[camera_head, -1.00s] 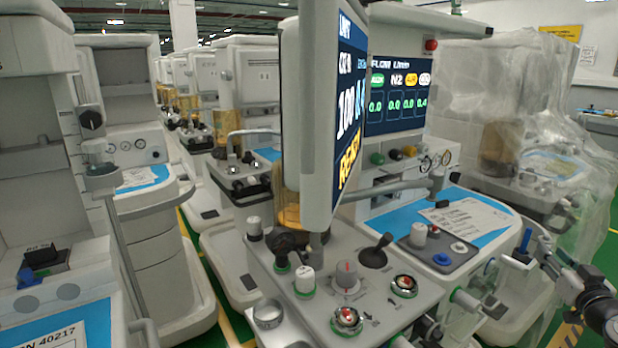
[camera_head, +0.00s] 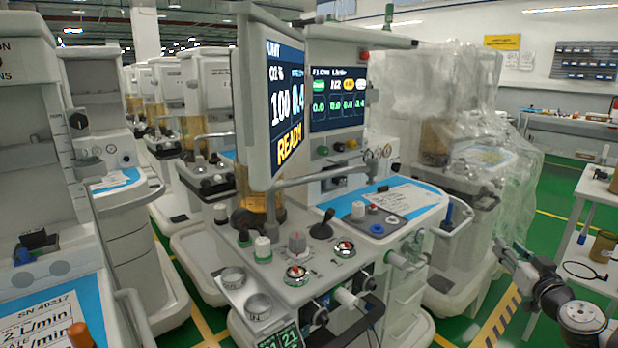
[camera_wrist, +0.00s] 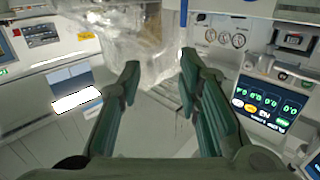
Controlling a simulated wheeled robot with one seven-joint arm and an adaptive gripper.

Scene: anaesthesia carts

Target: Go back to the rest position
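My gripper (camera_wrist: 158,85) shows in the wrist view with its two dark green fingers spread apart and nothing between them. Ahead of the fingers are a plastic-wrapped cart (camera_wrist: 140,40) and a cart panel with round gauges (camera_wrist: 225,38). In the head view my dark arm (camera_head: 550,290) reaches in at the lower right, clear of the carts. The nearest anaesthesia cart (camera_head: 300,250) stands in the middle, with a screen (camera_head: 287,105) reading "100" and "READY". The fingertips are not clear in the head view.
A plastic-wrapped cart (camera_head: 440,130) stands behind the middle cart. Another cart (camera_head: 50,300) is close at the left. A side table (camera_head: 600,190) with small items stands at the right. Green floor (camera_head: 555,195) is open between the wrapped cart and that table.

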